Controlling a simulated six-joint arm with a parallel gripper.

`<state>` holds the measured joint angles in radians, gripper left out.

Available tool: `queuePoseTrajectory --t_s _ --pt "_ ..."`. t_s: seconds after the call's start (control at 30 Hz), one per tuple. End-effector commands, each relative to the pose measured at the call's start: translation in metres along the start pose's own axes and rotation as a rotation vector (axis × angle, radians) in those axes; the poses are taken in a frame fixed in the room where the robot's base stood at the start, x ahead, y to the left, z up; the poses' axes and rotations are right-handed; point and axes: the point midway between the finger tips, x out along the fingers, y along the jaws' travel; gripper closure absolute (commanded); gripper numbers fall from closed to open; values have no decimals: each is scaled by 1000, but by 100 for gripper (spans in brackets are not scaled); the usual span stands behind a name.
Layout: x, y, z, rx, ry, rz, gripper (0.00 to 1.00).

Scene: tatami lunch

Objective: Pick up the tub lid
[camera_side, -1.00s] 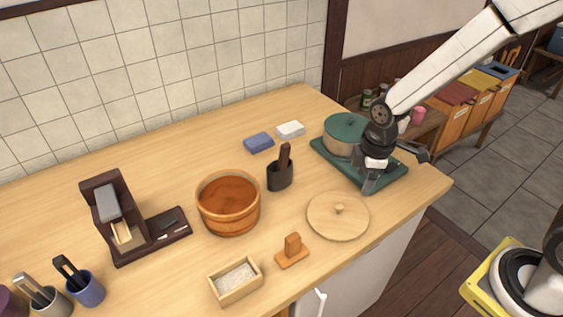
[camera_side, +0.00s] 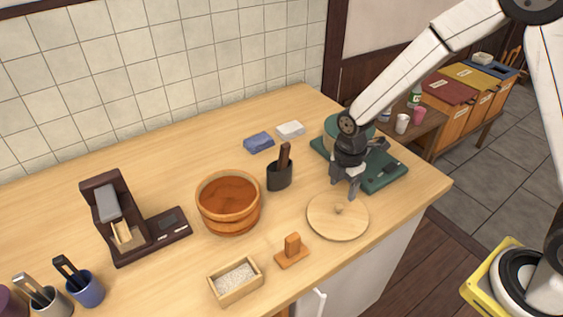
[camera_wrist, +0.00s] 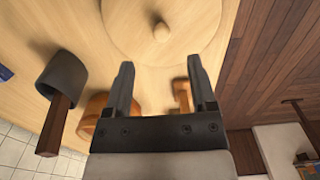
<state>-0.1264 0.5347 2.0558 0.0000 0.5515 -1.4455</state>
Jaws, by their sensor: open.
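The tub lid (camera_side: 326,220) is a round pale wooden disc with a small knob (camera_side: 339,209) in its middle. It lies flat on the counter, and it also shows at the top of the wrist view (camera_wrist: 128,30). My gripper (camera_side: 345,190) is open and empty, above the counter at the lid's far edge. In the wrist view its two fingers (camera_wrist: 160,88) point toward the lid, with the knob beyond the fingertips. The wooden tub (camera_side: 230,218) with reddish-brown contents stands left of the lid.
A dark holder with a wooden handle (camera_side: 280,175) stands left of my gripper. A green pot (camera_side: 331,128) on a green tray (camera_side: 385,178) is behind my gripper. A small wooden stand (camera_side: 292,254) and a box of white grains (camera_side: 235,289) lie near the front edge.

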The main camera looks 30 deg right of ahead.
Motion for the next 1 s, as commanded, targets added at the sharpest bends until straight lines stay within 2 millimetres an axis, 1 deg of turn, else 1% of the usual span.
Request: queuePoseTrajectory --t_s 0.03,0.13,0.47,0.57,0.83,1.0 --pt "4 0 0 0 0 -2 28" --pt "10 0 0 1 0 0 28" --pt "15 -1 0 1 0 -1 28" --pt "22 -1 0 1 0 -1 28" --pt "50 -2 -1 1 0 -2 28" --pt "61 -2 -1 1 0 -1 28"
